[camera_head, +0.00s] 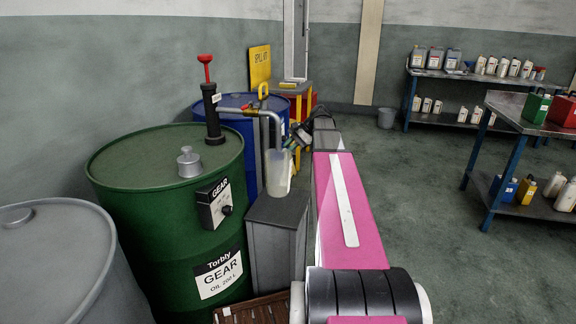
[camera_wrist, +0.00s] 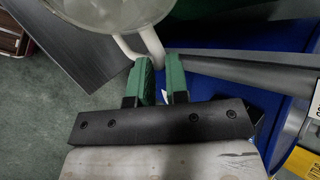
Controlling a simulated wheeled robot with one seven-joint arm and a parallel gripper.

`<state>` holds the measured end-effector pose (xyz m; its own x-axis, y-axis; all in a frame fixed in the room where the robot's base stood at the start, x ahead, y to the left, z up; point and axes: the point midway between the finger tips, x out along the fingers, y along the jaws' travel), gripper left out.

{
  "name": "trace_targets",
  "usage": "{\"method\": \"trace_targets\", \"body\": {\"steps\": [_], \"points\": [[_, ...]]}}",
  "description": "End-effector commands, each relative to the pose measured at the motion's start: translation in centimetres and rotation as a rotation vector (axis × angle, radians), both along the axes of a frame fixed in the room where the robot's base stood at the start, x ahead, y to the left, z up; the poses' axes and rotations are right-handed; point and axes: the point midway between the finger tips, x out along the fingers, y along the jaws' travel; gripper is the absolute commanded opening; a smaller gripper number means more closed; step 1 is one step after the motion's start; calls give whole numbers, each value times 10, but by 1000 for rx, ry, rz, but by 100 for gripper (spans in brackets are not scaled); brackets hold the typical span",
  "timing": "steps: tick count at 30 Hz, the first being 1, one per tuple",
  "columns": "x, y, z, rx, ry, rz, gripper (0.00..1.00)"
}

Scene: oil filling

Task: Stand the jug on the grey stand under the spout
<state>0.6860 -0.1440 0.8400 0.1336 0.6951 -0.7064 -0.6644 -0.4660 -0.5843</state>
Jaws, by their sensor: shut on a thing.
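A translucent pale jug (camera_head: 278,174) is upright under the down-turned end of the metal spout (camera_head: 276,124). Its base overlaps the back part of the top of the grey stand (camera_head: 275,245); I cannot tell whether it touches. My gripper (camera_head: 298,138) is behind and right of the jug. In the wrist view, the green fingers of my gripper (camera_wrist: 160,78) are shut on the handle of the jug (camera_wrist: 148,46). The jug's open rim is at the top of that view, partly cut off. A dark grey flat surface, probably the stand's top (camera_wrist: 75,50), shows beside the jug.
The green gear oil drum (camera_head: 165,220) with a black hand pump (camera_head: 212,115) stands left of the stand. A blue drum (camera_head: 235,130) is behind. A brown crate (camera_head: 255,311) sits in front. Shelves with bottles (camera_head: 470,75) are far right, with open floor before them.

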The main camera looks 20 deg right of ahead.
Motion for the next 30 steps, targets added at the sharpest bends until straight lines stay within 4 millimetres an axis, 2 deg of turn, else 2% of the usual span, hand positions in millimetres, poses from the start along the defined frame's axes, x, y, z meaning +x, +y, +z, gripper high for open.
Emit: {"method": "trace_targets", "body": {"steps": [1, 8, 15, 26, 27, 28, 30], "points": [[0, 0, -9, 1, 2, -1, 0], [0, 0, -25, 2, 1, -1, 0], [0, 0, -53, 2, 1, -1, 0], [0, 0, -57, 1, 0, -1, 0], [0, 0, -56, 1, 0, -1, 28], [0, 0, -56, 1, 0, -1, 38], [0, 0, -56, 1, 0, -1, 41]]}}
